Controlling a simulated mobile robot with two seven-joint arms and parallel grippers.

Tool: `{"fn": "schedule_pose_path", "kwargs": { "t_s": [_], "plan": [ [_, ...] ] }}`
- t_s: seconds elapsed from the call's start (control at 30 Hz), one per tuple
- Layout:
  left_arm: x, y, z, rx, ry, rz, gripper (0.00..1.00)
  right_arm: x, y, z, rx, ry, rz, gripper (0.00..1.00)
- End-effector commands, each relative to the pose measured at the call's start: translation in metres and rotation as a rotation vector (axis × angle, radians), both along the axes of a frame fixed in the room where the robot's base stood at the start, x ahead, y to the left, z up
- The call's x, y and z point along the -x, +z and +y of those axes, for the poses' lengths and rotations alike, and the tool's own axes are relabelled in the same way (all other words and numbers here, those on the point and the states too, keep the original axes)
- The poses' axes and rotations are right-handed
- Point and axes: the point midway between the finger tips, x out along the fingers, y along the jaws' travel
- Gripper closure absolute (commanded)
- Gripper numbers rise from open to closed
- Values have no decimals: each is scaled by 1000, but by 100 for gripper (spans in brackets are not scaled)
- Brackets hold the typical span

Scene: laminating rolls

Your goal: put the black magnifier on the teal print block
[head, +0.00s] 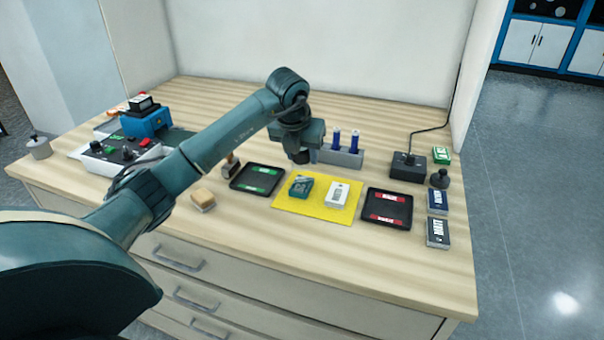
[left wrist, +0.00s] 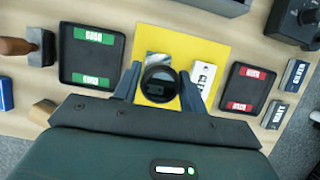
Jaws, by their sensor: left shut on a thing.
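My left gripper (left wrist: 159,86) is shut on the black magnifier (left wrist: 146,96), a round black ring with a lens, held between its two fingers. In the head view the left gripper (head: 300,158) is above the yellow mat, and the magnifier cannot be made out clearly there. The teal print block (head: 301,187) lies on the left part of the mat. In the left wrist view the magnifier covers most of this block (left wrist: 156,60). I cannot tell whether the magnifier touches it. My right gripper is not in view.
A white block (head: 337,195) lies beside the teal one on the yellow mat (head: 317,211). Black trays with green labels (head: 257,179) and red labels (head: 387,208) flank the mat. A grey holder with blue cylinders (head: 342,157) stands behind.

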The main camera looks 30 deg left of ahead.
Motion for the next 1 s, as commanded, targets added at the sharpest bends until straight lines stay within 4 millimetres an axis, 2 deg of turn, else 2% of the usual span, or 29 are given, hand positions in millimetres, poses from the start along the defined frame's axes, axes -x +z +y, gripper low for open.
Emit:
{"fn": "schedule_pose_path", "kwargs": {
  "t_s": [0.23,0.43,0.8,0.83,1.0],
  "plan": [
    [0,-22,0,1,0,1,81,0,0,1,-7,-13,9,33],
    [0,-49,0,2,1,1,81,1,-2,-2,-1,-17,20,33],
    [0,-55,0,0,0,-2,81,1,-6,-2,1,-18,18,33],
    [0,-55,0,0,0,-2,57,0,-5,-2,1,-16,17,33],
    [0,-54,0,0,0,-1,44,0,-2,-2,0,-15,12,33]
  ]
}}
